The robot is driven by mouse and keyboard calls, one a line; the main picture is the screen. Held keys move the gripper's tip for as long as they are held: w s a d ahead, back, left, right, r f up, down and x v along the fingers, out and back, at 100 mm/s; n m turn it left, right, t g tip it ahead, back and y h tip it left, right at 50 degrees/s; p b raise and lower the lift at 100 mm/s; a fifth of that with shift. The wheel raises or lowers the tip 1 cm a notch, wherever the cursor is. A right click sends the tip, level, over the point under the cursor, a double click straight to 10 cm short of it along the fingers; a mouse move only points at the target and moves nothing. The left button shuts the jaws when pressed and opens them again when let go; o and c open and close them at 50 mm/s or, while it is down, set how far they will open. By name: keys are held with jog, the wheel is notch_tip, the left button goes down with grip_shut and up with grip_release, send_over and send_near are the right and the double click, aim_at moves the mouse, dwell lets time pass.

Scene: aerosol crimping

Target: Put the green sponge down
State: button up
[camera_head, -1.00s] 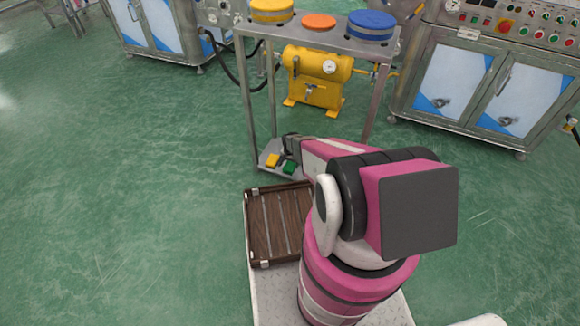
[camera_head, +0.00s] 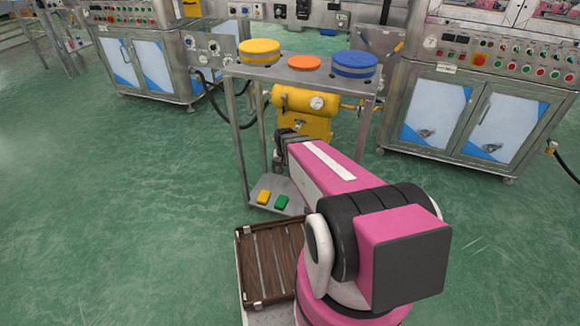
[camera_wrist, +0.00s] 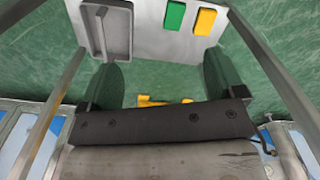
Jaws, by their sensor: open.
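The green sponge (camera_head: 281,202) lies flat on the low metal shelf (camera_head: 285,186) of the stand, beside a yellow sponge (camera_head: 263,197). In the wrist view the green sponge (camera_wrist: 174,15) and the yellow sponge (camera_wrist: 205,21) lie side by side on the pale shelf (camera_wrist: 152,42), with a gap between them. My gripper (camera_wrist: 162,78) is open, with nothing between its two dark fingers. In the head view my gripper (camera_head: 281,150) is above the shelf, apart from the sponges, and partly hidden by my arm.
A grey tray (camera_wrist: 117,40) lies beside the sponges. The stand's top (camera_head: 305,77) holds yellow, orange and blue round items. Its metal legs (camera_head: 240,130) flank the shelf. A yellow machine (camera_head: 305,112) is behind. A brown slatted crate (camera_head: 270,262) is in front. Floor at left is clear.

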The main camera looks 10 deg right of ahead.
jog(key=s+r+n, duration=0.2)
jog(key=s+r, duration=0.8)
jog(key=r, duration=0.2)
jog(key=shift+s+n, duration=0.2)
jog(key=shift+n, duration=0.1)
jog(key=shift+o, duration=0.5)
jog(key=shift+w, duration=0.1)
jog(key=m, duration=0.7)
send_over(282, 200)
notch_tip(282, 200, down, 38)
jog(key=f, duration=0.5)
jog(key=shift+w+d+f, duration=0.15)
jog(key=shift+w, duration=0.15)
jog(key=shift+s+f, duration=0.15)
jog(key=shift+f, duration=1.25)
jog(key=shift+s+f, duration=0.15)
jog(key=shift+f, duration=1.2)
jog(key=c, duration=1.1)
